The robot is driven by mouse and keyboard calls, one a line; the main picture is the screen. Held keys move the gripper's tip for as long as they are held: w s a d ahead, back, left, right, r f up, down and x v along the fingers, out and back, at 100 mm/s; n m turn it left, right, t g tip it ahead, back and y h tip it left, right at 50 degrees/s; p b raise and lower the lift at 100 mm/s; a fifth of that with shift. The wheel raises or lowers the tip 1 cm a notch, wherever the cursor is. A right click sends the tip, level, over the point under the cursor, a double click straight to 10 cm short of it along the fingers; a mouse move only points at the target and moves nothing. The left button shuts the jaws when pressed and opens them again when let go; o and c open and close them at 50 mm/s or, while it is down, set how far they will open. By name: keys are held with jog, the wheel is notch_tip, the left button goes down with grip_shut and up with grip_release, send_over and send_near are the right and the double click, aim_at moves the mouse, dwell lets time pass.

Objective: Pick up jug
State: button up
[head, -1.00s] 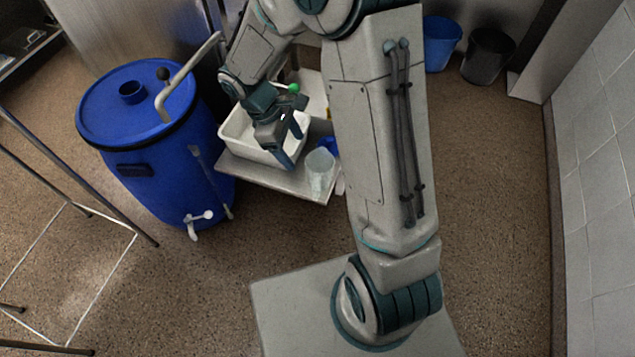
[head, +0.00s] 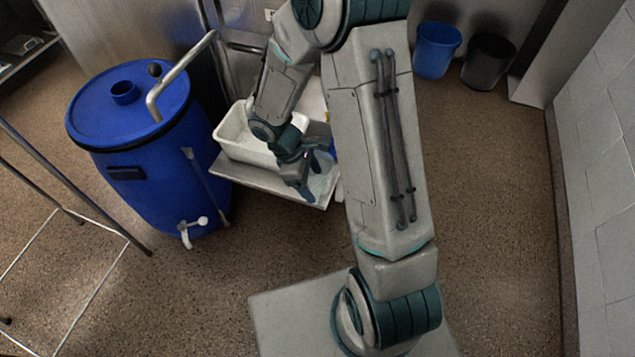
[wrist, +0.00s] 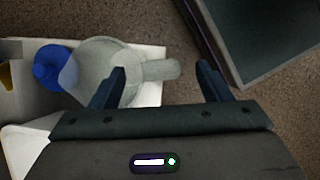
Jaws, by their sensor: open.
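The jug (wrist: 102,62) is pale and translucent, with a handle (wrist: 160,69) pointing right in the wrist view. It stands on a light grey shelf (wrist: 150,93). My gripper (wrist: 162,72) is open, its two fingers spread on either side of the jug's handle as seen from above. The left finger overlaps the jug's body in the picture; I cannot tell whether it touches. In the head view my gripper (head: 312,190) is over the shelf's front right corner and hides most of the jug (head: 322,184).
A white basin (head: 237,146) sits on the shelf left of my gripper. A blue object (wrist: 50,68) stands beside the jug. A large blue barrel (head: 140,185) is to the left. Blue and black bins (head: 436,50) (head: 486,62) stand at the back right. Open floor lies right.

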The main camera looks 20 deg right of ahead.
jog(key=shift+x, duration=1.1)
jog(key=shift+w, duration=0.1)
jog(key=c, duration=1.1)
jog(key=shift+r, duration=0.1)
jog(key=shift+r, duration=0.5)
notch_tip(320, 180, up, 4)
jog(key=shift+f+p, duration=0.1)
jog(key=shift+p, duration=1.05)
jog(key=shift+s+d+r+b, duration=0.2)
jog(key=shift+s+d+r, duration=0.65)
jog(key=shift+s, duration=0.95)
jog(key=shift+s+d+r+b, duration=0.15)
jog(key=shift+s+d+r, duration=0.3)
jog(key=shift+s+r, duration=1.05)
jog(key=shift+s+d+r+b, duration=0.2)
jog(key=shift+s+d+r, duration=0.5)
jog(key=shift+s, duration=1.45)
